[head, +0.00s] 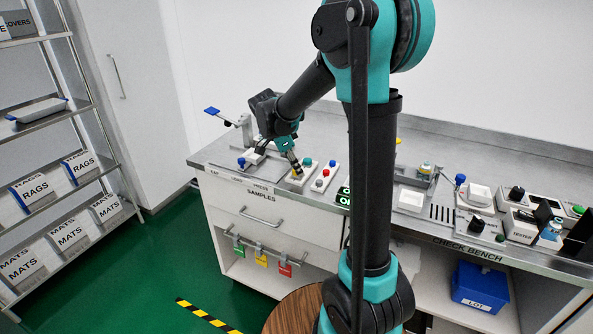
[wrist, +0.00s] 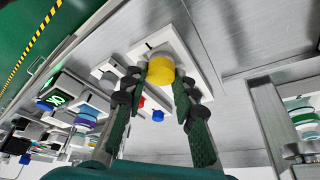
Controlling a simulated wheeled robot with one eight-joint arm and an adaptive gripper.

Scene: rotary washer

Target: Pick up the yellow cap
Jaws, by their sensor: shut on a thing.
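The yellow cap (wrist: 161,71) shows in the wrist view between the tips of my gripper (wrist: 158,84). A pale round piece is just beyond it, over a white block (wrist: 191,50). The fingers are on either side of the cap and shut on it. In the head view my gripper (head: 294,167) reaches down to the left part of the bench, by a small white block (head: 299,181). The cap is mostly hidden by the fingers there. I cannot tell whether the cap is clear of the block.
A white block with red and blue buttons (head: 325,176) stands just right of my gripper. A lit green display (head: 343,196) is farther right. A stand with a blue lever (head: 212,111) is at the left. The check bench on the right holds several devices.

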